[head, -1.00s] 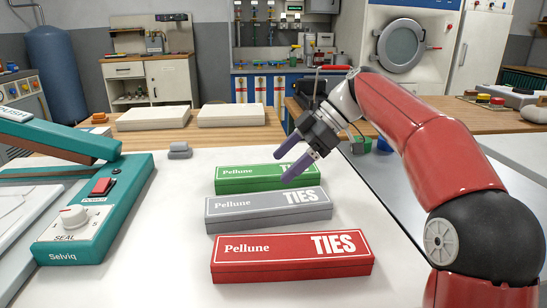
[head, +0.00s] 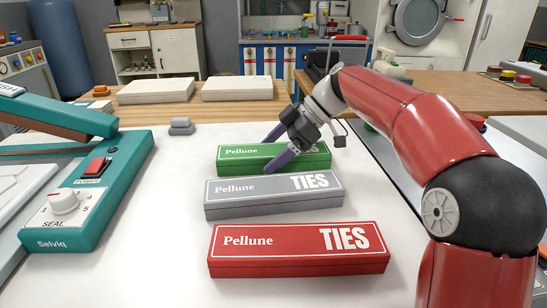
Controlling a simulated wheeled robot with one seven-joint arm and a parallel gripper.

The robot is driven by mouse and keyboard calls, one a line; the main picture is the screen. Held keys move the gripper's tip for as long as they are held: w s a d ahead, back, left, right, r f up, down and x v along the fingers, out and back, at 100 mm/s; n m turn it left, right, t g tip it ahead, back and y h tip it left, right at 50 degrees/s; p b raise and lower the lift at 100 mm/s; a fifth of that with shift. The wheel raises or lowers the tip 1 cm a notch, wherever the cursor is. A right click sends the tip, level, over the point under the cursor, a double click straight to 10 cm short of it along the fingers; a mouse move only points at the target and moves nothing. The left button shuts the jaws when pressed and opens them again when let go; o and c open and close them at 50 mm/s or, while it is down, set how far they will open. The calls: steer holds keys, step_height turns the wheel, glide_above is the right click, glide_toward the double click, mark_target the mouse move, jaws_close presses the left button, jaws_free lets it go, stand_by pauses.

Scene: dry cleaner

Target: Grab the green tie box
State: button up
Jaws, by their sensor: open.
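The green tie box (head: 240,155) lies on the white table behind a grey tie box (head: 235,192) and a red tie box (head: 270,249). All are long boxes marked "Pellune TIES". My gripper (head: 272,152) is open at the green box, pointing down and to the left. One purple finger shows in front of the box, near its front edge, and the other toward its far side. The fingers hide part of the box's middle. I cannot tell whether they touch it.
A teal sealing machine (head: 110,195) stands on the left. A small grey object (head: 181,126) lies behind, left of the green box. Pale flat stacks (head: 237,88) rest on the wooden counter behind. White table is clear left of the boxes.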

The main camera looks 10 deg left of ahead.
steer(key=c, duration=1.1)
steer(key=shift+r, duration=0.1)
